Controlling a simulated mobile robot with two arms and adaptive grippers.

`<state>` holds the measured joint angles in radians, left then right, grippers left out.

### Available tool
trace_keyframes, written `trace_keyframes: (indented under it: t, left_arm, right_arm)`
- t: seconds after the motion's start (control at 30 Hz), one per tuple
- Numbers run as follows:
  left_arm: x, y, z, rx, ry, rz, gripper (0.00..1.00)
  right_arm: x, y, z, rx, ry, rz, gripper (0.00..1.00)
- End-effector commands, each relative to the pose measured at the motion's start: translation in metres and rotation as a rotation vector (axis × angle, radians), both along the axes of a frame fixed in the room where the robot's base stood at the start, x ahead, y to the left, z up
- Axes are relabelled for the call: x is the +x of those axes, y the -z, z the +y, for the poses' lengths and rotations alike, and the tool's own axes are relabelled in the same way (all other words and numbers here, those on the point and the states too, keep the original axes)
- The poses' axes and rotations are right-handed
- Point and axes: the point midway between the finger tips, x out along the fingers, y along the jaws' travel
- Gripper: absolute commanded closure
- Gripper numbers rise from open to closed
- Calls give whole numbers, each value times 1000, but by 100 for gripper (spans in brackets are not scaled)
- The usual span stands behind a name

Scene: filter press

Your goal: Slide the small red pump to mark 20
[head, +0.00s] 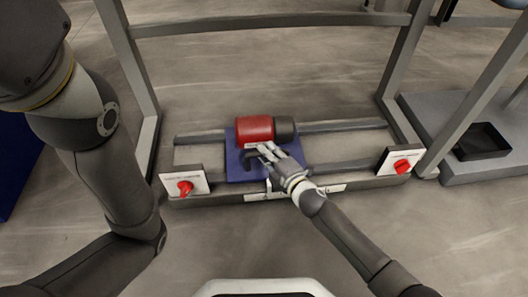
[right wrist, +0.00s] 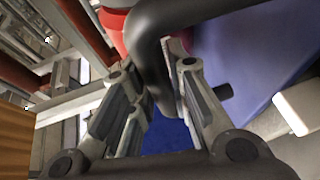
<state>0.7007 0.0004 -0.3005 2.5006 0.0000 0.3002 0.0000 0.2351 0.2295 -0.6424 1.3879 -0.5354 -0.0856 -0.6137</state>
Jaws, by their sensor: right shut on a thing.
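The small red pump (head: 254,129) with a dark grey end lies on a blue plate (head: 236,168) across two grey rails (head: 345,126). A dark bent handle (head: 252,161) shows on the plate in front of the pump. My right gripper (head: 268,153) reaches over the plate from the lower right. In the right wrist view its fingers (right wrist: 158,78) are shut on the dark bent handle (right wrist: 158,35), with the blue plate (right wrist: 250,45) beside it. A pale strip (head: 325,188) runs along the front rail; its marks are too small to read. My left gripper is out of view.
White panels with red knobs stand at the left end (head: 185,188) and right end (head: 401,165) of the rails. Grey frame posts (head: 135,60) rise at both sides. A black tray (head: 481,142) lies on a grey platform at the right. Floor in front is clear.

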Motion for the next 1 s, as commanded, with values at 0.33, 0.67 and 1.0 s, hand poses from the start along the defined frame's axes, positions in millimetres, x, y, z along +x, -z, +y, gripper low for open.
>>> trace_keyframes:
  t: [0.33,0.67,1.0]
  left_arm:
    - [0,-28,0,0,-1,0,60]
    - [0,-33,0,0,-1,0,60]
    - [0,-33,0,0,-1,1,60]
  right_arm:
    - [10,-1,-96,-11,12,3,100]
    - [17,1,-170,-8,13,4,100]
    - [19,1,-194,-5,11,3,100]
